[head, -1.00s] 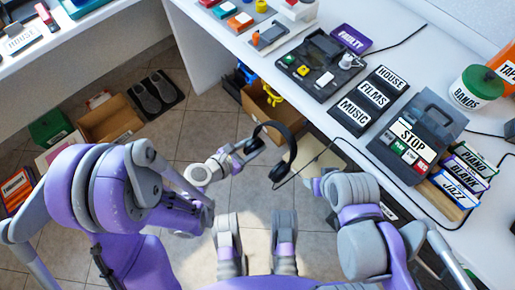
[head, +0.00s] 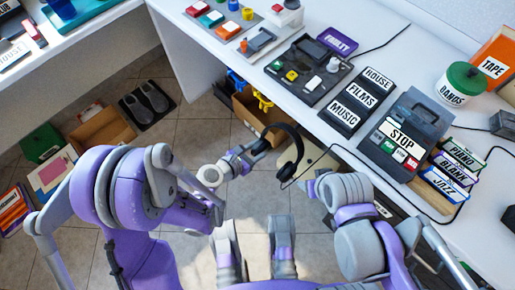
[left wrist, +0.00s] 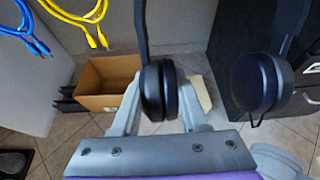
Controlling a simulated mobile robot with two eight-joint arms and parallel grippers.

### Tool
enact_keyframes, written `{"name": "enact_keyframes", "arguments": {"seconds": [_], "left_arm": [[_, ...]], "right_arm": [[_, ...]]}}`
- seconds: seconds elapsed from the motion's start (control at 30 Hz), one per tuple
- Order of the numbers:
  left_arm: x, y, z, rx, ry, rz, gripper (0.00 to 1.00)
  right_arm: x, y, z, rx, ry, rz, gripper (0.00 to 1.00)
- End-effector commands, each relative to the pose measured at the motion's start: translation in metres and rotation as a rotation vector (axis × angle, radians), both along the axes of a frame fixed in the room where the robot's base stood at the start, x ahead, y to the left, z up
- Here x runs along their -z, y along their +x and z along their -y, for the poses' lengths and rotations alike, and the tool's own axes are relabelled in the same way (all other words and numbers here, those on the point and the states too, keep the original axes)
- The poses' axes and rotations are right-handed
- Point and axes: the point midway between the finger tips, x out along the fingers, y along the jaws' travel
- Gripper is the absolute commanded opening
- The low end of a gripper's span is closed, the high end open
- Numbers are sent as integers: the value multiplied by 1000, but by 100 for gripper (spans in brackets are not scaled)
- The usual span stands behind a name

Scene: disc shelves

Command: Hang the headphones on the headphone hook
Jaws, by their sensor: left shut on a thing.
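The black headphones (head: 295,143) are in my left gripper (head: 250,157), held in the air in front of the desk's near side. In the left wrist view my left gripper (left wrist: 160,100) has its two fingers on either side of one black ear cup (left wrist: 153,92), shut on it. The other ear cup (left wrist: 262,82) hangs free to the right, and the band runs up out of the picture. My right arm is at the lower right in the head view; its jaws (head: 308,188) are too unclear to read. I cannot make out the headphone hook in either view.
The white desk (head: 225,50) carries black boxes (head: 360,95), a STOP device (head: 400,140) and a green-lidded BANDS tub (head: 460,82). A cardboard box (left wrist: 108,82) stands on the floor beneath. Yellow and blue cables (left wrist: 75,15) hang at left.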

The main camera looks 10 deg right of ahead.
Motion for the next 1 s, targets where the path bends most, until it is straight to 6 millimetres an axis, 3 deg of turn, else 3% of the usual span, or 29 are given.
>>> {"name": "enact_keyframes", "arguments": {"seconds": [1.0], "left_arm": [[6,37,47,0,-1,0,0]], "right_arm": [[-11,-2,0,0,0,1,62]]}}
